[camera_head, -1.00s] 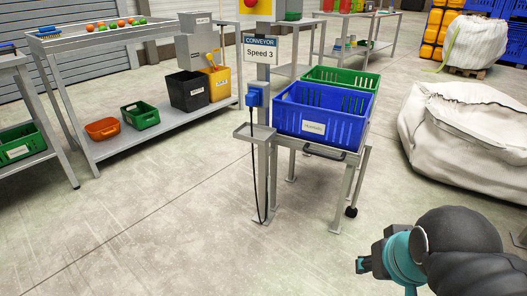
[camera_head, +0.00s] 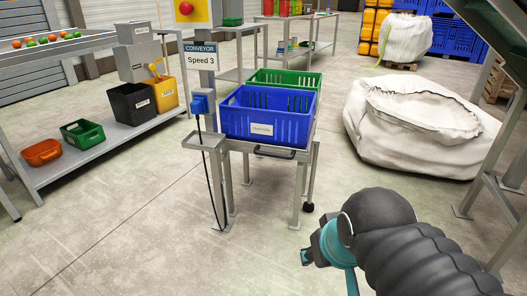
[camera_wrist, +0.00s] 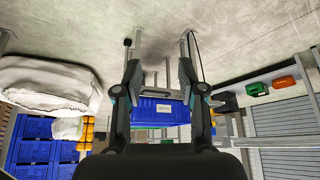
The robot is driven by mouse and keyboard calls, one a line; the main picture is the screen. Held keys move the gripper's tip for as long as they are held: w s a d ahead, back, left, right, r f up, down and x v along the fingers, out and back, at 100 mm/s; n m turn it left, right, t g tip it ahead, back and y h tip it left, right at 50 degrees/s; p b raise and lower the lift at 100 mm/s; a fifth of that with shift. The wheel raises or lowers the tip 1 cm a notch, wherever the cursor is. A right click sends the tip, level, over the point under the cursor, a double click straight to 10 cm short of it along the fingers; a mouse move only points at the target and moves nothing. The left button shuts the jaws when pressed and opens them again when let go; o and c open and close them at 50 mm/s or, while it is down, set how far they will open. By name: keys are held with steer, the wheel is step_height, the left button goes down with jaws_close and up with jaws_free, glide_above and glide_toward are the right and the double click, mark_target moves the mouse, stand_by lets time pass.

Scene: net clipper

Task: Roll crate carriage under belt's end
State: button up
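A grey metal carriage (camera_head: 305,170) stands mid-picture in the head view, with a dark handle (camera_head: 275,153) on its near side and a black caster (camera_head: 308,207) at a near leg. On it sit a labelled blue crate (camera_head: 268,121) and, behind, a green crate (camera_head: 300,82). My gripper (camera_head: 306,257) is in front and to the right of the carriage, apart from it. In the wrist view its two fingers are spread and empty (camera_wrist: 159,70), with the blue crate (camera_wrist: 165,110) beyond. The belt's end cannot be clearly made out.
A post with a "Conveyor Speed 3" sign (camera_head: 200,55) and blue socket stands left of the carriage. A white sack (camera_head: 415,130) lies to the right. A sloping grey-green frame (camera_head: 495,200) stands at the right edge. A bench (camera_head: 110,150) with bins is left. Floor in front is clear.

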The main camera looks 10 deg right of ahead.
steer(key=shift+o, duration=0.5)
steer(key=shift+f, duration=0.1)
steer(key=m+t+y+b, duration=0.2)
steer(key=m+t+b, duration=0.75)
steer(key=m, duration=0.85)
glide_toward(274, 156)
steer(key=shift+t, duration=0.35)
steer(key=x, duration=1.1)
steer(key=shift+f, duration=0.35)
